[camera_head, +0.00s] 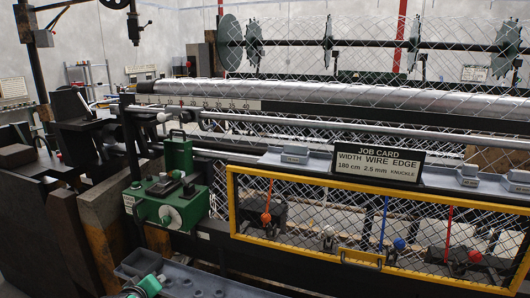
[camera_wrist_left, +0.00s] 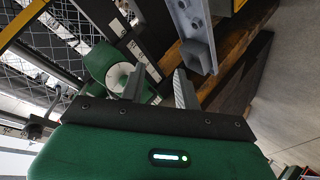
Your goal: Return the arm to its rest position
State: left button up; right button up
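My left gripper (camera_wrist_left: 158,84) shows in the left wrist view with its two dark fingers apart and nothing visible between them. In the head view, a green and grey piece that looks like part of my left gripper (camera_head: 146,287) sits at the bottom edge, at the left end of a grey tray (camera_head: 205,283). The rest of that arm is out of the picture. In the left wrist view, the green control box with a white dial (camera_wrist_left: 118,77) lies beyond the fingers, and the grey tray (camera_wrist_left: 192,28) is close to the right finger. My right gripper is not in view.
The green control box (camera_head: 165,204) stands on the machine's front left. A yellow-framed mesh guard (camera_head: 232,205) is to its right, below the job card sign (camera_head: 378,164) and a grey ledge (camera_head: 440,180). Dark and wooden blocks (camera_head: 70,235) stand at the left.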

pick_arm(q)
jog(key=s+d+f+m+g, duration=0.2)
jog(key=s+f+m+g, duration=0.15)
jog(key=s, duration=0.85)
jog(key=s+d+f+m+g, duration=0.25)
jog(key=s+f+m, duration=0.2)
jog(key=s, duration=0.75)
jog(key=s+d+f+m+g, duration=0.25)
jog(key=s+f, duration=0.25)
jog(key=s, duration=0.8)
jog(key=s+f+x, duration=0.1)
jog(key=s+x, duration=0.2)
jog(key=x, duration=1.1)
jog(key=s+f+x, duration=0.1)
jog(key=s+x, duration=0.2)
jog(key=x, duration=1.1)
jog(key=s+a+f+g, duration=0.2)
jog(key=s+f, duration=1.8)
jog(key=f, duration=0.1)
jog(key=shift+s+a+f, duration=0.15)
jog(key=shift+s+a, duration=0.05)
jog(key=shift+a, duration=0.15)
jog(key=shift+d+m, duration=0.1)
jog(key=shift+m, duration=0.15)
